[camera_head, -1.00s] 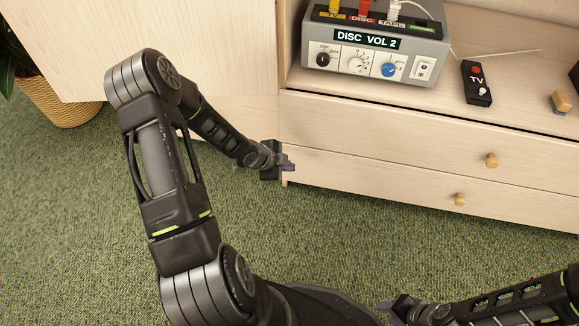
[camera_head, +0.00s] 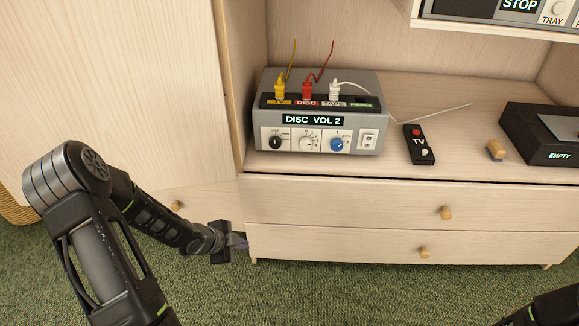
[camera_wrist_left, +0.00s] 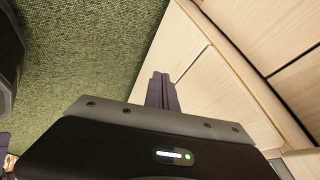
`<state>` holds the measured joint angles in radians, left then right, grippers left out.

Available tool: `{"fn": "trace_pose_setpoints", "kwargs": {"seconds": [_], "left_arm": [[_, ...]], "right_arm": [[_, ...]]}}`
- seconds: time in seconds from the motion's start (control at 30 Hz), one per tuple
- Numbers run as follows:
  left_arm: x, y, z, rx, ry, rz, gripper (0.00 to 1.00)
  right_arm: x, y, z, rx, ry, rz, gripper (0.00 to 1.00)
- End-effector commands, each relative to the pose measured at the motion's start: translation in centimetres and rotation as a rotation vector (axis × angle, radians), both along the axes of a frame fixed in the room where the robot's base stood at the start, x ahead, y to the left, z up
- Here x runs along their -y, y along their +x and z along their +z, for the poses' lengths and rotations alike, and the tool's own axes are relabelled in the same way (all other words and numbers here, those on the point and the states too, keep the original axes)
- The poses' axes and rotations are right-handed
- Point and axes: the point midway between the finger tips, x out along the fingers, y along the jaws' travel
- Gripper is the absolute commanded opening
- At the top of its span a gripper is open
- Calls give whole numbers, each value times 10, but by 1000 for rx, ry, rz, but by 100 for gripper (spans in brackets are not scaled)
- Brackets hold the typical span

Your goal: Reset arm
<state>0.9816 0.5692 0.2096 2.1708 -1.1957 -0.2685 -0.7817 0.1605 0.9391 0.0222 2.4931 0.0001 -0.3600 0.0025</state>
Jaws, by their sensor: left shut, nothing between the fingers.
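My left arm comes in from the left in the head view. Its gripper (camera_head: 239,242) hangs low in front of the cabinet, beside the left end of the drawers. The fingers are shut with nothing between them. In the left wrist view the closed fingers (camera_wrist_left: 162,90) point at the carpet and the cabinet's pale wood front. Part of my right arm (camera_head: 545,312) shows at the bottom right corner of the head view; its gripper jaws cannot be made out.
The cabinet (camera_head: 340,207) has knobbed drawers. On it stand a grey switch box (camera_head: 375,100) reading "DISC VOL 2", a black TV remote (camera_head: 419,145), a small wooden-topped piece (camera_head: 496,150) and a black box (camera_head: 520,130) reading "EMPTY". Green carpet (camera_head: 380,290) is clear in front.

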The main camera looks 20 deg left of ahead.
Motion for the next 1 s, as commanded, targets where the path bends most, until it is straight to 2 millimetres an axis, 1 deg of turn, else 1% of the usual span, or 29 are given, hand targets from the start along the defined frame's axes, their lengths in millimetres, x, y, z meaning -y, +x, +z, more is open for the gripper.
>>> {"fn": "trace_pose_setpoints", "kwargs": {"seconds": [0.17,0.27,0.37,0.43,0.47,0.5,0.57,0.6,0.67,0.7,0.8,0.83,0.9,1.0], "left_arm": [[0,0,0,-2,-6,9,0],[-1,1,1,-11,-47,69,0],[1,-3,-2,-49,-175,272,0],[11,-13,-12,-106,-304,460,0],[23,-17,-17,-138,-368,541,0],[43,-22,-25,-191,-454,650,0],[82,-33,-38,-288,-577,811,0],[111,-43,-46,-363,-641,910,0],[148,-60,-56,-464,-700,1034,0],[169,-73,-61,-521,-716,1097,0],[212,-104,-70,-639,-715,1201,0],[223,-113,-72,-668,-705,1216,0],[246,-135,-75,-725,-670,1230,0],[272,-159,-77,-779,-610,1188,0]], "right_arm": [[0,0,0,1,0,0,36],[0,0,0,1,0,0,36],[0,0,0,1,0,0,36],[0,0,0,1,0,0,36],[0,0,0,1,0,0,36],[0,0,0,1,0,0,36],[0,0,0,1,0,0,36],[0,0,0,1,0,0,36],[0,0,0,1,0,0,36],[0,0,0,1,0,0,36],[0,0,0,1,0,0,36],[0,0,0,1,0,0,36],[0,0,0,1,0,0,36],[0,0,0,1,0,0,36]]}}
